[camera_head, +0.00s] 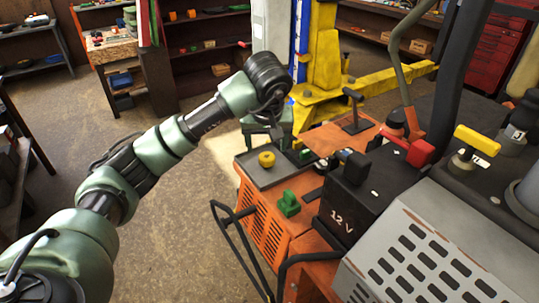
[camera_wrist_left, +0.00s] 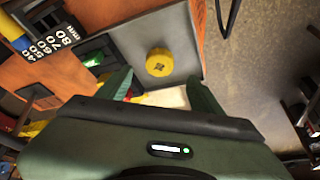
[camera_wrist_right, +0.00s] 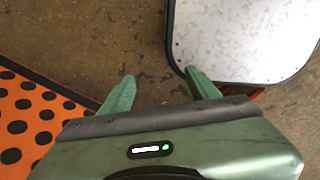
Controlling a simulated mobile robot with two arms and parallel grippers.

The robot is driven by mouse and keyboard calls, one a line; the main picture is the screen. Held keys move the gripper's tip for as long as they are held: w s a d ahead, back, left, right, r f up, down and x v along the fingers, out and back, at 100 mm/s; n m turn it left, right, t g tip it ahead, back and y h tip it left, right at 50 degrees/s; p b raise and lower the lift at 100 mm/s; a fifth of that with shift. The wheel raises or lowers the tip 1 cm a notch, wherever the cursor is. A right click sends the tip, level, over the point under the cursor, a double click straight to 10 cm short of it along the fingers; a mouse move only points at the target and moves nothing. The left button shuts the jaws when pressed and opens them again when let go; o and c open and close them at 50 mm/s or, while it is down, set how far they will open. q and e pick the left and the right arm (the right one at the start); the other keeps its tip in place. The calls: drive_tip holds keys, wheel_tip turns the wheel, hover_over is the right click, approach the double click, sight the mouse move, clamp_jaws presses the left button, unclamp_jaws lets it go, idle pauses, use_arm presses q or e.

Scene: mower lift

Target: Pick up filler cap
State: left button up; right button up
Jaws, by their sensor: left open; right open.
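The yellow round filler cap (camera_head: 266,159) sits on a dark grey tray (camera_head: 250,172) on top of the orange machine. In the left wrist view the cap (camera_wrist_left: 159,62) shows a cross-shaped mark and lies just ahead of the fingertips, roughly centred between them. My left gripper (camera_wrist_left: 160,77) is open and empty, above the tray and apart from the cap. In the head view its fingers are partly hidden by the wrist. My right gripper (camera_wrist_right: 159,76) is open and empty over the floor; it does not show in the head view.
A green part (camera_head: 289,204) and a black 12 V battery (camera_head: 350,190) stand close to the tray. A black tube frame (camera_head: 235,245) runs along the machine's near side. A yellow lift (camera_head: 325,75) stands behind. A pale metal panel (camera_wrist_right: 245,35) lies beside the right gripper.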

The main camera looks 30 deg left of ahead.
sight(267, 157)
use_arm(q)
drive_tip(key=p+x, duration=0.2)
drive_tip(key=shift+d+f, duration=0.1)
drive_tip(key=shift+f, duration=0.4)
drive_tip(key=x, duration=0.2)
drive_tip(key=shift+w+f+p, duration=0.2)
drive_tip(key=shift+f+p, duration=0.1)
drive_tip(key=shift+p, duration=0.05)
drive_tip(key=c, duration=1.3)
drive_tip(key=shift+c, duration=0.7)
use_arm(e)
drive_tip(key=r, duration=0.1)
drive_tip(key=s+r, duration=0.1)
drive_tip(key=r, duration=0.1)
drive_tip(key=shift+d, duration=0.1)
use_arm(q)
drive_tip(key=shift+r, duration=0.2)
use_arm(e)
drive_tip(key=shift+f, duration=0.1)
